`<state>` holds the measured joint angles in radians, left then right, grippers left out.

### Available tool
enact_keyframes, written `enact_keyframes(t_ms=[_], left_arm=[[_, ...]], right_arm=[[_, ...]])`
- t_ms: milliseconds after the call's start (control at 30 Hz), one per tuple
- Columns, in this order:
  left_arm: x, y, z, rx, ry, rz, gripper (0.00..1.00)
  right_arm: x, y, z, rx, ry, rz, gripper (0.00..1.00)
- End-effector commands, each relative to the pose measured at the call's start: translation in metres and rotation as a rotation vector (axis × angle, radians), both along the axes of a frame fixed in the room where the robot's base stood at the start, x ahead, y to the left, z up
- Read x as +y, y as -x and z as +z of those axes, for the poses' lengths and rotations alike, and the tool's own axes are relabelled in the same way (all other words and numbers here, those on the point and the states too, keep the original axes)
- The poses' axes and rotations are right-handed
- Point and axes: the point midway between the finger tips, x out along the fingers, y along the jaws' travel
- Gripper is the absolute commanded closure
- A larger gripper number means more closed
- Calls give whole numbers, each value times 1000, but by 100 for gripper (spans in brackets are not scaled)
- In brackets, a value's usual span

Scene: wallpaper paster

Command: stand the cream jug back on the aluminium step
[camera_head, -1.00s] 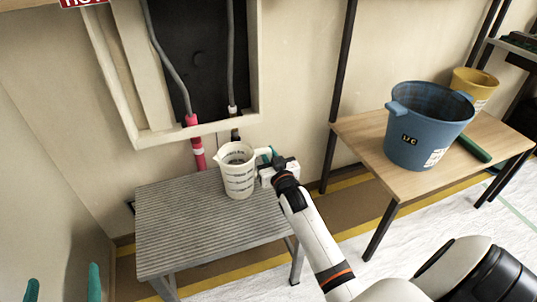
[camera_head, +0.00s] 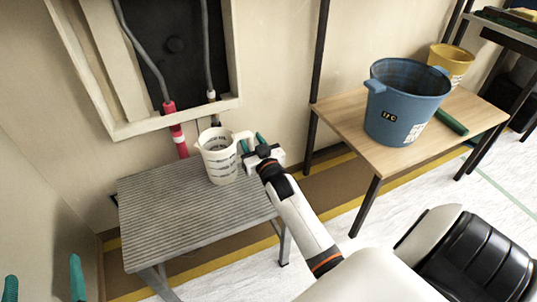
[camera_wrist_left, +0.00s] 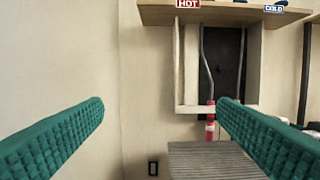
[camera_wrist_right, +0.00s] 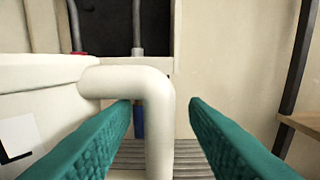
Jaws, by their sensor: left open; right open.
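The cream jug (camera_head: 219,158), with dark markings, stands upright on the ribbed grey aluminium step (camera_head: 180,215), near its back right part. Its handle points right. My right gripper (camera_head: 252,142) is open at the handle. In the right wrist view the jug's handle (camera_wrist_right: 158,120) shows between the two teal fingers, with the left finger's tip by the handle's opening; whether they touch I cannot tell. My left gripper (camera_head: 44,282) is open and empty at the lower left, away from the jug. The left wrist view shows the step's top (camera_wrist_left: 210,160) beyond its fingers.
A wooden bench (camera_head: 350,130) at the right holds a blue bucket (camera_head: 405,105), a yellow bucket (camera_head: 452,62) and a green object. A wall recess with pipes (camera_head: 172,130) is behind the step. The step's left and front top is clear.

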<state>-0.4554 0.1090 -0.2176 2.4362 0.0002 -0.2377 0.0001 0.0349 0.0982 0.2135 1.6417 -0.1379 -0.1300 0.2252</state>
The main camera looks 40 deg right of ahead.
Motion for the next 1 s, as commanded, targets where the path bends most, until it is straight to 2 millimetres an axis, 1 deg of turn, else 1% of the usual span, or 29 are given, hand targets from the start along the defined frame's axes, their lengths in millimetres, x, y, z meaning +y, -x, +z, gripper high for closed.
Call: enact_keyframes(t_ms=[33, 267, 400, 600, 700, 867, 967, 1000], left_arm=[[1, 0, -4, 47, -13, 3, 19], [9, 5, -45, 306, -79, 20, 19], [16, 15, -69, 470, -120, 30, 19], [25, 34, -98, 672, -167, 43, 19], [29, 42, -107, 740, -183, 48, 19], [32, 49, -115, 796, -195, 51, 19], [32, 50, -116, 806, -198, 52, 19], [33, 50, -116, 806, -198, 52, 19]], right_arm=[[1, 7, 3, 1, 0, 0, 59], [2, 33, 2, 2, 1, 0, 59], [6, 55, 1, 3, -1, 0, 59], [12, 83, 1, 2, -1, -1, 59], [15, 93, 1, 0, -1, -1, 59], [19, 102, 1, 8, -1, 4, 59], [36, 107, 3, 62, 1, 33, 59], [48, 111, 4, 104, -1, 54, 59]])
